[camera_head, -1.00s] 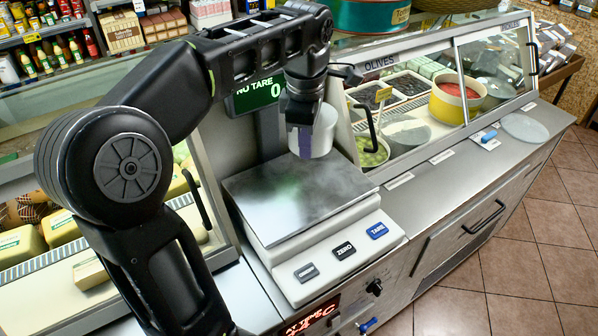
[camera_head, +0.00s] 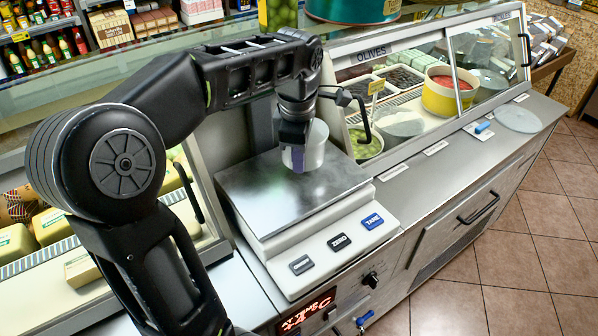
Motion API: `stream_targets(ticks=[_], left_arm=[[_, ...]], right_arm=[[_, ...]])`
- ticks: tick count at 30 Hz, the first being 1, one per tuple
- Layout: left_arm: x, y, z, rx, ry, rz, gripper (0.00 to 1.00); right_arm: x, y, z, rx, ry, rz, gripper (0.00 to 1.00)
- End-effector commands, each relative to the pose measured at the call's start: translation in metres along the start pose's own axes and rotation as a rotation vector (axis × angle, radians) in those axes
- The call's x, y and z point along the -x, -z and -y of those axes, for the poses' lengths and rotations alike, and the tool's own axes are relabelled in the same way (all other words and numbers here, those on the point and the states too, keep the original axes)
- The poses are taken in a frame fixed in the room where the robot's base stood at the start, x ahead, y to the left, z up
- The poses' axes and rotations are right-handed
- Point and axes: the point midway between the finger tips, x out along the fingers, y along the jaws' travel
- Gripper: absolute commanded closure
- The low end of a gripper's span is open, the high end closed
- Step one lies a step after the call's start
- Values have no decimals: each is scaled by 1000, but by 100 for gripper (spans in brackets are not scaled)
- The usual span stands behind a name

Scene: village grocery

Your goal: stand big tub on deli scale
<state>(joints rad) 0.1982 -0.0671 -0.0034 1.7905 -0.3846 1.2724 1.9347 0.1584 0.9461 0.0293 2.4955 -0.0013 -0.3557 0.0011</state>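The big tub (camera_head: 317,146) is a plain white round tub. It is upright at the back of the deli scale's (camera_head: 282,243) steel platter, low over it or touching it; I cannot tell which. My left gripper (camera_head: 297,160) comes down from above at the tub's left near side, with purple fingertips against its wall. It appears shut on the tub and hides part of it. The scale's front has a dark, a black and a blue button. My arm hides the scale's display. My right gripper is out of view.
The glass olive case (camera_head: 400,90) stands right behind the scale, with a black handle close to the tub. The platter's front is clear.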

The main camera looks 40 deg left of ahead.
Motion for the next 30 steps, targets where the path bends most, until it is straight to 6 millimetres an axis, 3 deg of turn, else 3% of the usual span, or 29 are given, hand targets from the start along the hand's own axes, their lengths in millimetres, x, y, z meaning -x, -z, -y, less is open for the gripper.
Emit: stream_targets(ticks=[4,12,23,30], left_arm=[[-5,0,1,0,1,0,100],[-36,0,4,0,0,0,100],[-41,0,4,0,-1,0,100],[-40,0,4,0,0,0,81]], right_arm=[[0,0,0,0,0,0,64],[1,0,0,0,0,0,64],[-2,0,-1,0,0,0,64],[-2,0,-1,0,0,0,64]])
